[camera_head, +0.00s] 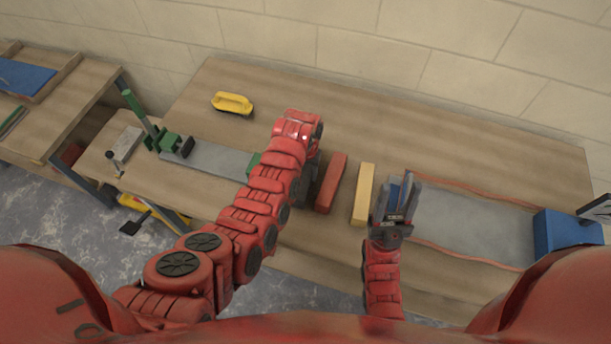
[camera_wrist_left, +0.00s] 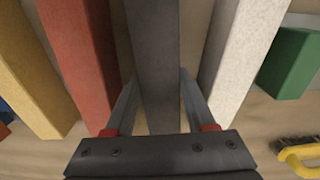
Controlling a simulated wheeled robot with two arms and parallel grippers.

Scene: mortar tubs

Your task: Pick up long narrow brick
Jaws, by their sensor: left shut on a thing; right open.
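In the left wrist view a long narrow grey brick (camera_wrist_left: 155,60) runs between the two fingers of my left gripper (camera_wrist_left: 160,100), which is shut on it. In the head view that brick and the fingertips are mostly hidden by my left arm. A red brick (camera_head: 331,183) and a yellow brick (camera_head: 363,194) lie to its right in the head view, also long and narrow. A white brick (camera_wrist_left: 245,50) lies on the other side of the grey one. My right gripper (camera_head: 397,190) is open, with a blue brick (camera_head: 393,189) partly visible at its fingers.
A green block (camera_wrist_left: 290,62) lies beyond the white brick. A yellow-handled brush (camera_head: 232,103) lies at the back left of the wooden table (camera_head: 370,115). A grey mortar bed (camera_head: 480,225) and a blue block (camera_head: 565,235) are on the right. The table's back middle is clear.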

